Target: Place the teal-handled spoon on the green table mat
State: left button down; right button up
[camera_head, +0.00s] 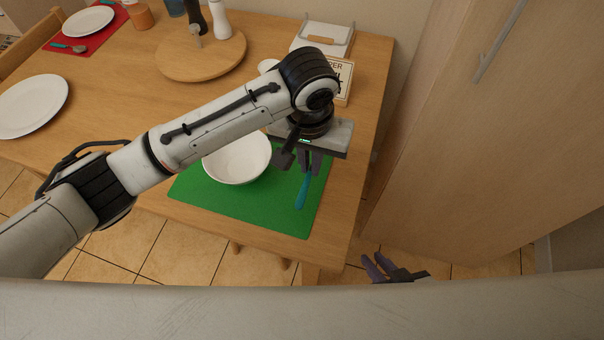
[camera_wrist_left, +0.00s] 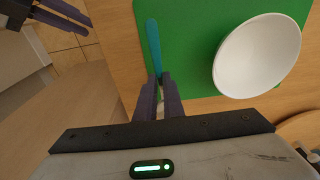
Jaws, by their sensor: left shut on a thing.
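The teal-handled spoon (camera_head: 302,192) is held in my left gripper (camera_head: 309,163), over the right part of the green table mat (camera_head: 213,195). The left wrist view shows the jaws (camera_wrist_left: 159,88) shut on the spoon, with its teal handle (camera_wrist_left: 153,45) pointing away over the green mat (camera_wrist_left: 195,30). The spoon's other end is hidden by the gripper. I cannot tell whether the spoon touches the mat. My right gripper (camera_head: 378,268) is empty beyond the table's near right edge, its fingers apart; it also shows in the left wrist view (camera_wrist_left: 64,15).
A white bowl (camera_head: 237,160) stands on the mat left of the spoon; it also shows in the left wrist view (camera_wrist_left: 257,55). A round wooden board (camera_head: 172,65) with shakers and a sign (camera_head: 342,75) stand farther back. A tall cabinet (camera_head: 475,150) borders the table's right side.

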aim_at(309, 174)
pick_arm(q)
jog(key=shift+f, duration=3)
jog(key=shift+f, duration=0.1)
jog(key=c, duration=1.9)
grip_release()
jog(key=r, duration=0.4)
jog(key=s+r, duration=0.1)
jog(key=r, duration=0.7)
jog(key=shift+s+a+r+p, duration=0.1)
jog(key=shift+s+a+p, duration=0.1)
jog(key=shift+a+p, duration=0.1)
